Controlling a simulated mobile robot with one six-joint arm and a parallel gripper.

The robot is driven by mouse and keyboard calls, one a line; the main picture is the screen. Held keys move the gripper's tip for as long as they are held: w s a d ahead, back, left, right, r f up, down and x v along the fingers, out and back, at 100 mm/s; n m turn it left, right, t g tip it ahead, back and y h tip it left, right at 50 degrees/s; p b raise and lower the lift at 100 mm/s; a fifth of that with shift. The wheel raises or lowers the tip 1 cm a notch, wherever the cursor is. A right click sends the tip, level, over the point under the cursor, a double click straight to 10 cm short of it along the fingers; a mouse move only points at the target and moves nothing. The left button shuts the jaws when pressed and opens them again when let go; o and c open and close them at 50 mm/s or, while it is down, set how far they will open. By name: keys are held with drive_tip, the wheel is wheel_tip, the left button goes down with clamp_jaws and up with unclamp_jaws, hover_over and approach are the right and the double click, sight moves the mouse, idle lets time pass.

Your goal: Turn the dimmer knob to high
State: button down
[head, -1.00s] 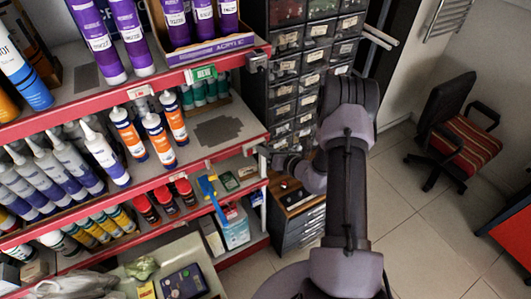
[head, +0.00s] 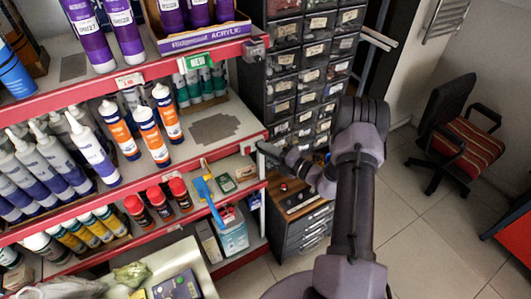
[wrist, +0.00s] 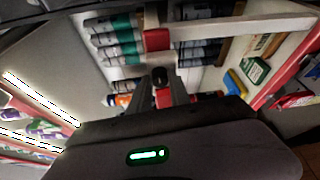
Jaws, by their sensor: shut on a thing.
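My gripper (head: 268,151) is at the right end of the red-edged middle shelf in the head view, small and partly hidden by its own wrist. In the wrist view my gripper (wrist: 161,92) points at the shelf front. Its two fingers are close together on a small dark round knob (wrist: 160,75), which I take for the dimmer knob. No mark or pointer on the knob is readable, so its setting cannot be told. In the head view the knob is not distinguishable behind the fingers.
Purple tubes (head: 88,32), orange-and-white tubes (head: 118,128) and red-capped bottles (head: 158,200) stand on the shelves at left. A dark drawer rack (head: 300,65) stands just behind the gripper, with a low drawer cabinet (head: 298,215) below. The floor towards the chair (head: 455,130) is clear.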

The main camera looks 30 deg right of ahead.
drive_tip(key=m+t+h+b, duration=0.1)
drive_tip(key=m+t+h, duration=0.1)
drive_tip(key=m, duration=0.5)
drive_tip(key=m+t+h+b, duration=0.1)
drive_tip(key=m+t+h, duration=0.1)
drive_tip(key=m, duration=0.6)
drive_tip(key=a+f+m+t+h+b, duration=0.1)
drive_tip(key=m+t+h+b, duration=0.1)
drive_tip(key=m, duration=0.6)
drive_tip(key=shift+t, duration=0.3)
drive_tip(key=shift+m, duration=0.5)
drive_tip(key=c, duration=1.5)
unclamp_jaws()
